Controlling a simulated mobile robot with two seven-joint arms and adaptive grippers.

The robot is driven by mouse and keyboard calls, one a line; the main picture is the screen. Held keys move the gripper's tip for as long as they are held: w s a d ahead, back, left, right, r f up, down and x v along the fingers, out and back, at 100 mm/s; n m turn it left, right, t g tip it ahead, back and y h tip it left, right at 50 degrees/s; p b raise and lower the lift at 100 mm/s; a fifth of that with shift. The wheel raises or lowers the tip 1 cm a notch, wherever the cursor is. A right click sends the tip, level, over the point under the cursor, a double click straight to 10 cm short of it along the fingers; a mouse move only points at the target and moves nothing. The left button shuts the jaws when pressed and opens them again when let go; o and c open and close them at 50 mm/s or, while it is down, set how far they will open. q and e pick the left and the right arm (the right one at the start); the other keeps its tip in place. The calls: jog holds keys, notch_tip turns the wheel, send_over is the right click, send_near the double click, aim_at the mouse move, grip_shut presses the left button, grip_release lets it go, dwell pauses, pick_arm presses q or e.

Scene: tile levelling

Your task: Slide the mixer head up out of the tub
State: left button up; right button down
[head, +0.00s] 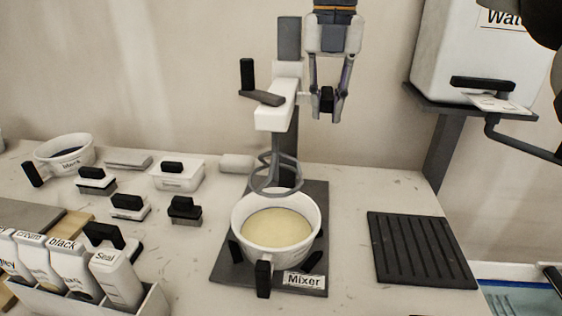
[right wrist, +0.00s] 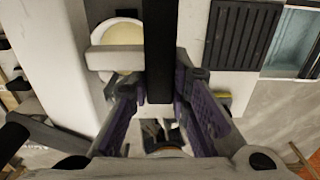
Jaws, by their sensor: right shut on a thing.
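The mixer stands at the back middle of the counter, with a dark column and a white mixer head (head: 276,112). Its grey whisk (head: 275,178) hangs from the head, and its lower end shows just above the far rim of the tub. The white tub (head: 270,262) holds pale yellow mix and sits on the dark base labelled Mixer. My right gripper (head: 327,104) is right of the head, shut on its black handle (head: 326,96). In the right wrist view the white head (right wrist: 112,59) is left of the fingers, with the tub (right wrist: 122,32) beyond. My left gripper is not in view.
A bowl (head: 65,152), several black-handled tools and a rack of bottles (head: 70,268) fill the left side.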

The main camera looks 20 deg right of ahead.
jog(key=shift+r, duration=2.1)
jog(key=c, duration=1.3)
grip_release()
notch_tip(320, 180, up, 4)
jog(key=shift+w+r+b, duration=0.15)
jog(key=shift+r+b, duration=0.05)
jog(key=shift+b, duration=0.2)
jog(key=shift+d+r, duration=0.1)
jog(key=shift+r, duration=0.2)
notch_tip(320, 180, up, 2)
